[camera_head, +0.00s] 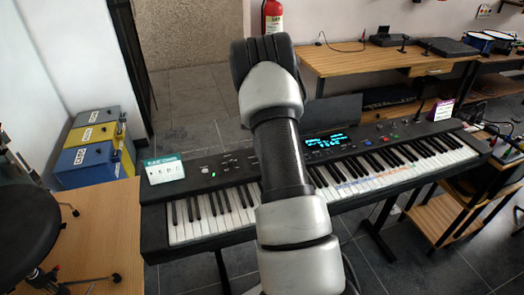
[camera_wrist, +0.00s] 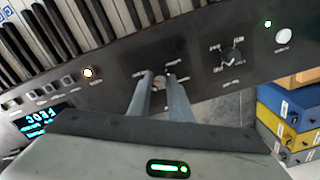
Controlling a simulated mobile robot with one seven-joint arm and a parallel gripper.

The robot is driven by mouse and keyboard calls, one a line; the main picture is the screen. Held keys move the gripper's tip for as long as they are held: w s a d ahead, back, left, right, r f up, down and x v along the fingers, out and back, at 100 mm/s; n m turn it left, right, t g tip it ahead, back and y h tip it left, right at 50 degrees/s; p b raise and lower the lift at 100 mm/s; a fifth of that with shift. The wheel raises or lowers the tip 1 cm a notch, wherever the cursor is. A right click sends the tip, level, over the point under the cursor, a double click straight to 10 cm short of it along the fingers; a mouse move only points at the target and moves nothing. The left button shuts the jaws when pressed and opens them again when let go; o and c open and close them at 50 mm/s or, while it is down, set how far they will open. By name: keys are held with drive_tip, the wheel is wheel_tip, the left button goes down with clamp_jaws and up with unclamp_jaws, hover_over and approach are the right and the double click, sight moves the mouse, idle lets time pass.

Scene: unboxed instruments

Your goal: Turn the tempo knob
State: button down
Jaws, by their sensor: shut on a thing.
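The black keyboard (camera_head: 153,225) stands on its stand in the head view. My arm crosses in front of its middle and hides part of the panel, along with my gripper. In the wrist view, my gripper (camera_wrist: 159,76) reaches the control panel with its two fingers on either side of a small knob (camera_wrist: 160,83), shut on it. The knob is mostly covered by the fingers, and I cannot read its label. A second dark knob (camera_wrist: 233,57) with marks around it sits apart to the right.
In the wrist view, a lit button (camera_wrist: 88,73) and a blue display (camera_wrist: 43,119) lie left of the fingers, and a white round control (camera_wrist: 283,36) lies far right. Stacked blue, yellow and grey cases (camera_head: 88,158) stand left of the keyboard. A wooden bench (camera_head: 340,62) stands behind.

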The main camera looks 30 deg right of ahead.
drive_tip(key=shift+m, duration=0.3)
idle(0.4)
drive_tip(key=c, duration=1.6)
unclamp_jaws()
drive_tip(key=shift+r, duration=0.1)
wheel_tip(320, 180, up, 17)
drive_tip(key=shift+r+p, duration=0.15)
drive_tip(key=shift+p, duration=0.45)
